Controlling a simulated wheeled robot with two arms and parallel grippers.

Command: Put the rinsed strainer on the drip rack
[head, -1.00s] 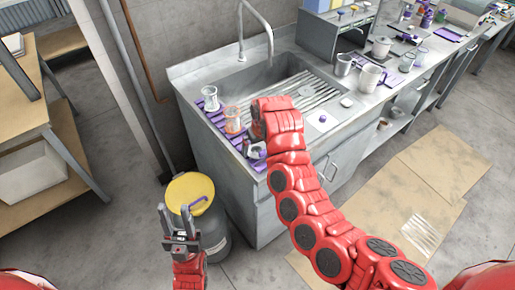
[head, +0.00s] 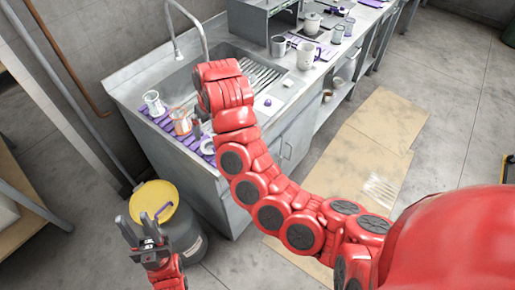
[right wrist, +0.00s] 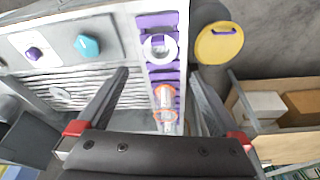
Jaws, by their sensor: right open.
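Along the counter's edge is a purple slatted mat (head: 158,120). On it stand a clear jar-like piece (head: 153,103) and an orange-rimmed clear piece (head: 181,121); a white ring-shaped piece (head: 207,146) lies nearer. I cannot tell which is the strainer. Metal bars (head: 283,66) like a drip rack lie by the sink, and show in the right wrist view (right wrist: 85,82). My right gripper (right wrist: 160,82) is open above the mat, the orange-rimmed piece between its fingers in view but not visibly gripped. In the head view my arm hides most of it. My left gripper (head: 138,232) is open and empty, low beside the counter.
A yellow-lidded bin (head: 155,203) stands by the counter's near corner. A tap (head: 188,30) rises behind the sink. A small round white thing (right wrist: 60,92) lies on the bars. A teal piece (right wrist: 88,45) and purple knob (right wrist: 34,53) sit beside them. Mugs (head: 305,55) stand farther right.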

